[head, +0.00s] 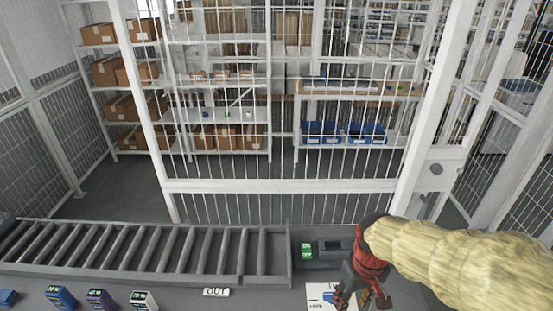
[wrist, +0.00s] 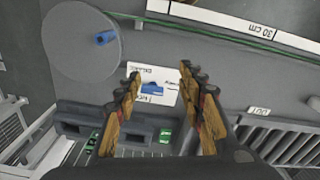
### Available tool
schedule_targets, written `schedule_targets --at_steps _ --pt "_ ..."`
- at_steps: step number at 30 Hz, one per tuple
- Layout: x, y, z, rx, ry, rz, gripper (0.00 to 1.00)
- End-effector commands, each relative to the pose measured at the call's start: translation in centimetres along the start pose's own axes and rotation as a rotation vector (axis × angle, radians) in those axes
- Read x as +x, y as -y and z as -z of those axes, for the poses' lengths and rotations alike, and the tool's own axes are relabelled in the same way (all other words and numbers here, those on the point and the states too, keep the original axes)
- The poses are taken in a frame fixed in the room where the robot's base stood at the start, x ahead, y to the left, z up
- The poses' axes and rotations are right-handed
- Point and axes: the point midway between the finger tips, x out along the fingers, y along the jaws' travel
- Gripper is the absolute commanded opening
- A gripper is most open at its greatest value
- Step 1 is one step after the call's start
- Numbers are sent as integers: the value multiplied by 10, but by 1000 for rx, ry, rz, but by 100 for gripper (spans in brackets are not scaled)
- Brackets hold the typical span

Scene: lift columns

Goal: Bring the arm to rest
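My arm, in a pale yellow sleeve with a red and black wrist, reaches in from the right of the head view. My gripper (head: 362,297) hangs low over the grey worktop, above a white printed card (head: 322,297). My gripper's height above the worktop is hard to judge.
A roller conveyor (head: 150,248) runs along the left. Small blue (head: 60,297), purple (head: 101,299) and white (head: 143,300) devices stand in front. A green device (head: 306,251) sits by grey bins. A grey disc (wrist: 80,40) bears a blue piece (wrist: 106,38). Fencing stands behind.

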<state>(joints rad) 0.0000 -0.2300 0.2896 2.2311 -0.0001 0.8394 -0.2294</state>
Motion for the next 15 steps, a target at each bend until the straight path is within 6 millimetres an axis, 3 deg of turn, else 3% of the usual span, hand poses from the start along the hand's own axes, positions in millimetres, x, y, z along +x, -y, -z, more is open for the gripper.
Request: schedule_targets --at_steps 6,15 --pt "-48 10 -41 208 -164 -21 39" --pt "-94 17 -74 229 -411 -47 39"
